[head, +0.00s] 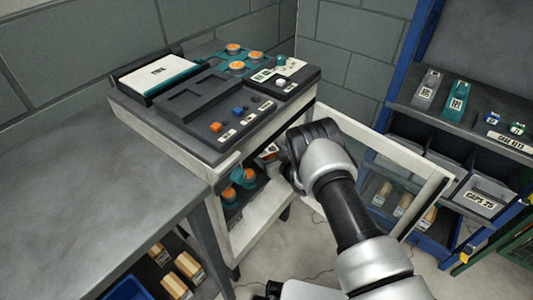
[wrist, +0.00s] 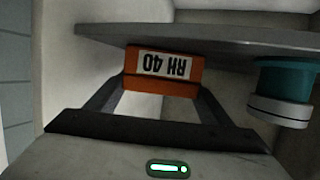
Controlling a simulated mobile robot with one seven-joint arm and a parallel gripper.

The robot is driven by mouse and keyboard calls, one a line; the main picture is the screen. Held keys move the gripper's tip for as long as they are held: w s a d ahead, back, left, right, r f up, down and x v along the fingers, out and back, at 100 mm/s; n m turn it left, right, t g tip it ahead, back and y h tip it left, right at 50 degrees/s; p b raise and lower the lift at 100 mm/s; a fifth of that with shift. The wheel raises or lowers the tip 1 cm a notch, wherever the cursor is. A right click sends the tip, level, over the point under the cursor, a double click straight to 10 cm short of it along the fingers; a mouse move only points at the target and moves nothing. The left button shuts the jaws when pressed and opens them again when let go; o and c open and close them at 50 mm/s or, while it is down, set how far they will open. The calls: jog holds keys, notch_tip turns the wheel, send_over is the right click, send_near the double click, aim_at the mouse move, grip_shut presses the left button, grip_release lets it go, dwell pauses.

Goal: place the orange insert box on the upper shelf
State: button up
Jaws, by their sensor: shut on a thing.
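The orange insert box (wrist: 142,85) has a white label reading "RH 40", upside down in the wrist view. My gripper (wrist: 163,92) is shut on it, with one dark finger on each side. In the head view my gripper (head: 276,152) reaches into the open front of the cabinet, and only a small orange bit of the box (head: 270,150) shows. The edge of a grey shelf board (wrist: 215,38) runs right beside the box in the wrist view. I cannot tell whether they touch.
A teal round piece (wrist: 285,78) is close beside the box at the shelf board. In the head view teal pieces with orange tops (head: 246,178) stand inside the cabinet. The open glazed door (head: 440,180) is right of my arm. A grey bench (head: 90,190) is on the left.

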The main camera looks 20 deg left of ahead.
jog(key=shift+r, duration=0.15)
jog(key=shift+f, duration=0.2)
jog(key=o, duration=1.5)
jog(key=shift+r, duration=0.2)
jog(key=p+v, duration=0.4)
jog(key=v, duration=0.8)
